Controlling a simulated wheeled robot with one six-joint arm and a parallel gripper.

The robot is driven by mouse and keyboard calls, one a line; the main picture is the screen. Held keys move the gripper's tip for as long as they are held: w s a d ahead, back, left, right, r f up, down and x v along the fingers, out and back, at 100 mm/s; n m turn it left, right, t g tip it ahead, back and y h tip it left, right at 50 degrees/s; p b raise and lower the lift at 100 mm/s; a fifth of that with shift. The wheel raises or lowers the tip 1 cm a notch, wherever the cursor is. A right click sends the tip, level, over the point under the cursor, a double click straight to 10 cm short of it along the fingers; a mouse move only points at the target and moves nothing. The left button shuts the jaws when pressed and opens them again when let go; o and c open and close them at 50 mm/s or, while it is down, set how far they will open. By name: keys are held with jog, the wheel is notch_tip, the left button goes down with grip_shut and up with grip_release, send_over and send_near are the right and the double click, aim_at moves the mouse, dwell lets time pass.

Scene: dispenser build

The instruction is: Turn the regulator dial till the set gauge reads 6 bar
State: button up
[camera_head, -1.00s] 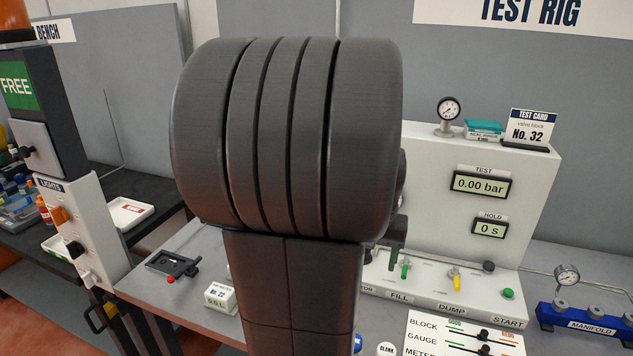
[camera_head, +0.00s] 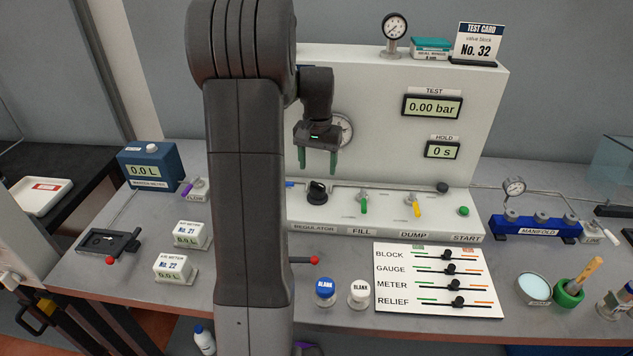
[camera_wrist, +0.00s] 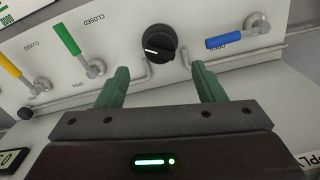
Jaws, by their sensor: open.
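The black regulator dial (camera_head: 317,191) sits on the sloped front of the test rig, above the REGULATOR label. In the wrist view the dial (camera_wrist: 159,43) shows a white pointer mark and lies just beyond and between my fingertips, apart from them. My gripper (camera_head: 318,170) is open and empty, its green fingers pointing down above the dial. Its two fingers also show in the wrist view (camera_wrist: 159,72). A round gauge (camera_head: 346,130) on the rig's upright panel is partly hidden behind my gripper. Its reading and label cannot be made out, so I cannot tell whether it is the set gauge.
A green FILL lever (camera_head: 363,203) and a yellow DUMP lever (camera_head: 415,207) stand right of the dial. A blue lever (camera_wrist: 232,40) is close on its other side. Another gauge (camera_head: 395,27) stands on the rig's top. The TEST display (camera_head: 432,106) reads 0.00 bar.

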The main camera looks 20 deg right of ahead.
aim_at(317, 184)
notch_tip(317, 184, down, 7)
jog(key=shift+p, duration=0.4)
jog(key=c, duration=1)
